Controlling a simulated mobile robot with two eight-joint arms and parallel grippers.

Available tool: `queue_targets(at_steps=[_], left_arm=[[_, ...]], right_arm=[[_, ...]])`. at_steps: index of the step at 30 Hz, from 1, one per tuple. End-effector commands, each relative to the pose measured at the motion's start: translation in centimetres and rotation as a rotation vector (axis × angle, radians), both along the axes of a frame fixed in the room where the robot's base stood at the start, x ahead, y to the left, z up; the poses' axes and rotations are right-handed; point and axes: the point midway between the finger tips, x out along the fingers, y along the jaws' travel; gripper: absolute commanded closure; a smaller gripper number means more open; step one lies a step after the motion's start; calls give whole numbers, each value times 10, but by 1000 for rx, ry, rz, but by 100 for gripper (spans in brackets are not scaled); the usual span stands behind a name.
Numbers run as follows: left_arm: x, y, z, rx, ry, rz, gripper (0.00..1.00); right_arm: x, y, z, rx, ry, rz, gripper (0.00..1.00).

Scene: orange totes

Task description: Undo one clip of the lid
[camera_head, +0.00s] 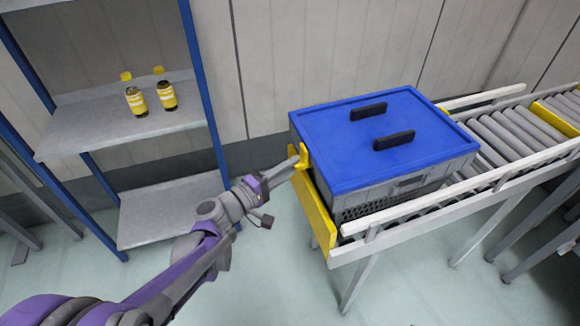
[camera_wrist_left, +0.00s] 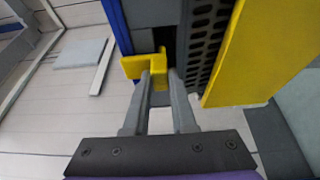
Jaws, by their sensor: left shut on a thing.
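A grey crate (camera_head: 409,191) with a blue lid (camera_head: 376,137) sits on the roller conveyor. The lid has two black handles (camera_head: 393,140) on top. A yellow clip (camera_head: 301,158) is at the left end of the lid; it also shows in the left wrist view (camera_wrist_left: 146,66). My left gripper (camera_head: 297,160) reaches in from the left, and its fingers (camera_wrist_left: 160,82) are shut on the yellow clip. In the wrist view the clip lies between the fingertips, beside the crate's wall (camera_wrist_left: 206,40). The crate's far end is hidden. My right gripper is not in view.
The conveyor (camera_head: 510,140) runs to the right, with a yellow end plate (camera_head: 313,212) below the crate's left end. A blue-framed shelf (camera_head: 100,118) with two dark bottles (camera_head: 166,95) with yellow labels stands at left. Floor between them is clear.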

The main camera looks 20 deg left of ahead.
Motion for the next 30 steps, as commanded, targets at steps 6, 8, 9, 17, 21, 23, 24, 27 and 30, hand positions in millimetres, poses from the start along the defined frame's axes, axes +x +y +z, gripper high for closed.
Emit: queue_targets(at_steps=[6, 8, 9, 17, 21, 23, 24, 27, 30], left_arm=[[-3, 3, 8, 71, 44, 0, 100], [-4, 4, 11, 102, 65, 0, 100], [-4, 5, 13, 126, 81, 0, 100], [-8, 11, 27, 317, 210, 1, 100], [-9, 13, 33, 427, 283, -1, 100], [-9, 14, 36, 475, 316, 0, 100], [-10, 14, 38, 506, 337, 0, 100], [-10, 14, 43, 584, 390, -2, 100], [-10, 14, 48, 662, 443, -2, 100]], right_arm=[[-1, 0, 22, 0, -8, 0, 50], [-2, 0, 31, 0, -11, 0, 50], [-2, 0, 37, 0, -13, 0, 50], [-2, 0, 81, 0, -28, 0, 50], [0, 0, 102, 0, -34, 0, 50], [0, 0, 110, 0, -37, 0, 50], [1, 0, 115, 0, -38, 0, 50], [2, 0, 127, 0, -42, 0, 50], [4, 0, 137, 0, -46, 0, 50]])
